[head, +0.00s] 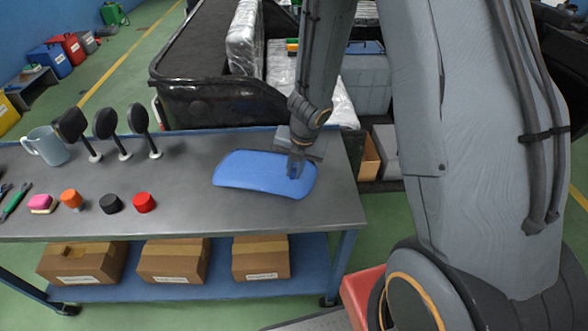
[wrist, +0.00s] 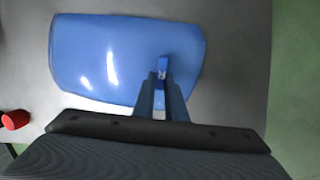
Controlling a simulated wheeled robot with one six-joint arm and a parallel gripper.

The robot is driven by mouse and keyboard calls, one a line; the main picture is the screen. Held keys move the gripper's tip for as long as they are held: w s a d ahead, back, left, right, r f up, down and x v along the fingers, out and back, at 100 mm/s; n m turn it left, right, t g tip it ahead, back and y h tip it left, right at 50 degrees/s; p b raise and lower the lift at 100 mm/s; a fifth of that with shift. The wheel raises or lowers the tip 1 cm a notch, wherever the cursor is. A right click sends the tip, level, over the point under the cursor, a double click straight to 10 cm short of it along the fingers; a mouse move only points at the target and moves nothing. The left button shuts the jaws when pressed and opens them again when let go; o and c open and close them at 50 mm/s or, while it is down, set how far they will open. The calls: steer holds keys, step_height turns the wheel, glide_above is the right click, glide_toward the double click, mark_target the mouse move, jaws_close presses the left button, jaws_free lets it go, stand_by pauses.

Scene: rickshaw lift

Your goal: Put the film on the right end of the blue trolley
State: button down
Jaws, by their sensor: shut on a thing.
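The film (head: 255,172) is a smooth blue sheet with rounded corners. It is over the grey top of the blue trolley (head: 190,212), at the right end. I cannot tell for sure whether it rests on the top or is just above it. My gripper (head: 296,168) points down at the film's right part. In the wrist view the fingers (wrist: 162,80) are closed on a small blue piece of the film (wrist: 110,60), near its right side. The fingers hide a little of the film's near edge.
Left on the top are a red cap (head: 144,202), a black cap (head: 111,203), an orange cap (head: 72,199), a pink block (head: 41,203), three black paddle-shaped items (head: 105,124) and a mug (head: 46,146). Boxes (head: 173,261) fill the lower shelf. A black bin (head: 205,100) stands behind.

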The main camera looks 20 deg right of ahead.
steer(key=c, duration=1.7)
jaws_free()
steer(key=p+v, duration=0.7)
steer(key=v, duration=0.1)
steer(key=shift+f, duration=0.1)
steer(key=s+d+r+m+t+h+b, duration=0.1)
steer(key=d+r+m+b, duration=0.15)
steer(key=m, duration=0.55)
steer(key=s+d+r+m+h+b, duration=0.1)
steer(key=d+r+m, duration=0.3)
steer(key=m, duration=0.3)
steer(key=s+a+m+b, duration=0.1)
steer(key=s+m, duration=0.2)
steer(key=m, duration=0.2)
steer(key=s+a+m+g+b, duration=0.1)
steer(key=s+m, duration=0.3)
steer(key=m, duration=0.1)
steer(key=s+a+r+m+g+y+b, duration=0.1)
steer(key=s+m, duration=0.2)
steer(key=m, duration=0.2)
steer(key=shift+s+a+r, duration=0.1)
steer(key=shift+s+a, duration=0.25)
steer(key=shift+s, duration=0.05)
